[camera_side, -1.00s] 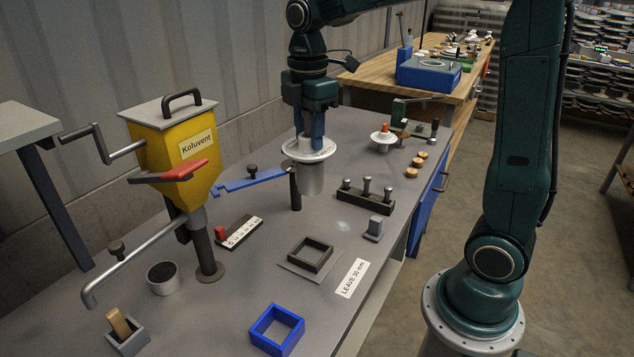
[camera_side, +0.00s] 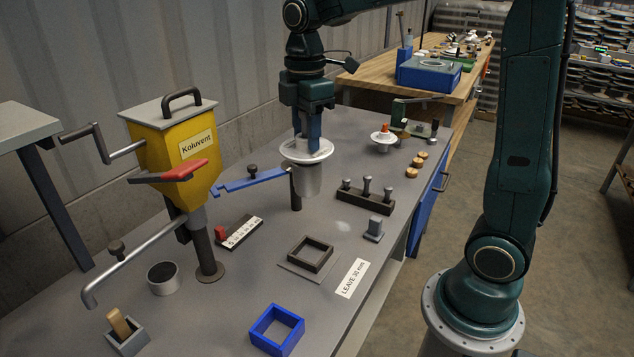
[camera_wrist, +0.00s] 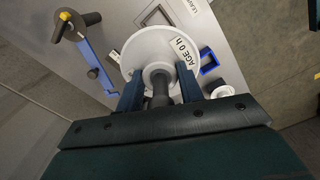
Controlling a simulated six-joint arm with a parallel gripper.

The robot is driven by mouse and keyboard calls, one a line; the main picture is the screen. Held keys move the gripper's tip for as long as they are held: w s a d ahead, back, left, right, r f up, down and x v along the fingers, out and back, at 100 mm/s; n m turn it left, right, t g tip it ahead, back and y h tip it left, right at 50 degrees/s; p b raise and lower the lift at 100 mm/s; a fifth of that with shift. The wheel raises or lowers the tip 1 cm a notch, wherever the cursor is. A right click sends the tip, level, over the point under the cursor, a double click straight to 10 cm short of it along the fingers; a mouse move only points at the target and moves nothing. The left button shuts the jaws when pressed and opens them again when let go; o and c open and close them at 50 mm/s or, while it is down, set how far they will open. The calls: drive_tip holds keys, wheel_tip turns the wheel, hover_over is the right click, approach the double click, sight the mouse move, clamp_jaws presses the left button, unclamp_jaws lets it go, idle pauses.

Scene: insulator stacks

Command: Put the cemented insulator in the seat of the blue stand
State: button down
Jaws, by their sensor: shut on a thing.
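The insulator has a white disc (camera_side: 306,152) over a grey metal cup (camera_side: 306,182). My gripper (camera_side: 308,138) is shut on its top and holds it upright in the air above the bench. In the wrist view the disc (camera_wrist: 145,50) carries a label reading "AGE 0 h", and my gripper (camera_wrist: 160,92) has a finger on each side of the dark neck. The blue stand (camera_side: 277,330) is an open square frame at the near front of the bench. It is well apart from the insulator and looks empty.
A yellow hopper (camera_side: 180,150) marked "Koluvent" stands left. A blue swing arm (camera_side: 250,181) on a dark post is close beside the held insulator. A dark square frame (camera_side: 310,253) lies between insulator and blue stand. A block with several pegs (camera_side: 366,198) is right.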

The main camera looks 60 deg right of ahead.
drive_tip(key=s+a+m, duration=0.2)
drive_tip(key=a+m, duration=0.8)
drive_tip(key=m, duration=0.3)
drive_tip(key=s+a+m, duration=0.3)
drive_tip(key=a+m, duration=0.7)
drive_tip(key=m, duration=0.3)
drive_tip(key=shift+s+a, duration=0.2)
drive_tip(key=shift+s, duration=0.1)
idle(0.4)
drive_tip(key=shift+r, duration=0.1)
wheel_tip(320, 180, down, 16)
idle(0.8)
drive_tip(key=shift+r, duration=0.1)
